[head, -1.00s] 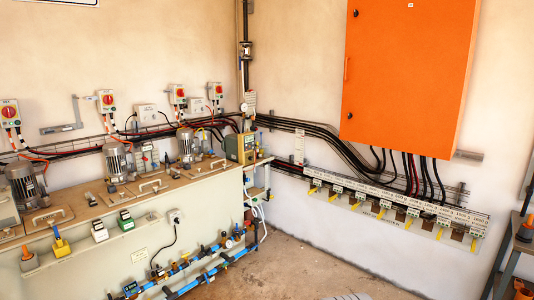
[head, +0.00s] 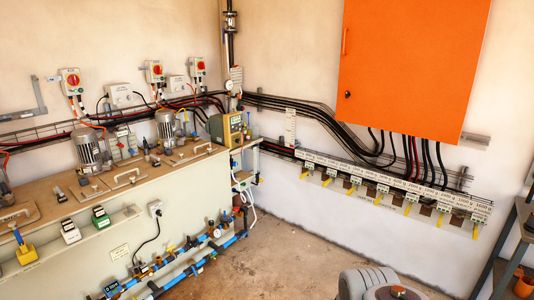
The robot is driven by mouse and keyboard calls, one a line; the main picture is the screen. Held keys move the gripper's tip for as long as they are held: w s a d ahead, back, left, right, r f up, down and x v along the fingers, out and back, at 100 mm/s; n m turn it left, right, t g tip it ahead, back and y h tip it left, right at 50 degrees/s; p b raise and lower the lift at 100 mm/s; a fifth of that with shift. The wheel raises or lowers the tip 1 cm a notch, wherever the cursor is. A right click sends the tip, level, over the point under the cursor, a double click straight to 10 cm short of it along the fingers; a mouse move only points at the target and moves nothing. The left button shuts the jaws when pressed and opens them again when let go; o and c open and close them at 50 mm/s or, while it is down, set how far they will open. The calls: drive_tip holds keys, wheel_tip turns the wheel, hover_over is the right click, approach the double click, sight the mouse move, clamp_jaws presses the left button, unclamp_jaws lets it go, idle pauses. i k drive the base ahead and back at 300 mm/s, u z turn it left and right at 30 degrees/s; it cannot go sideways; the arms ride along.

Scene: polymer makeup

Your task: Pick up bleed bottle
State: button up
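I cannot make out for sure which thing is the bleed bottle. A small clear bottle-like shape (head: 254,131) stands at the right end of the brown bench top (head: 80,205), beside a green-yellow box (head: 227,129). It is too small to tell its label or content.
The bench carries grey motors (head: 92,150), with blue piping (head: 215,251) low on its front. An orange cabinet (head: 415,70) hangs above a row of labelled blocks (head: 395,187). Bare floor (head: 290,255) lies between.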

sight(255, 130)
drive_tip(key=z, duration=0.35)
drive_tip(key=i, duration=2.35)
drive_tip(key=u, duration=0.3)
drive_tip(key=i, duration=1.35)
drive_tip(key=u, duration=1.25)
drive_tip(key=i, duration=0.95)
drive_tip(key=u, duration=0.4)
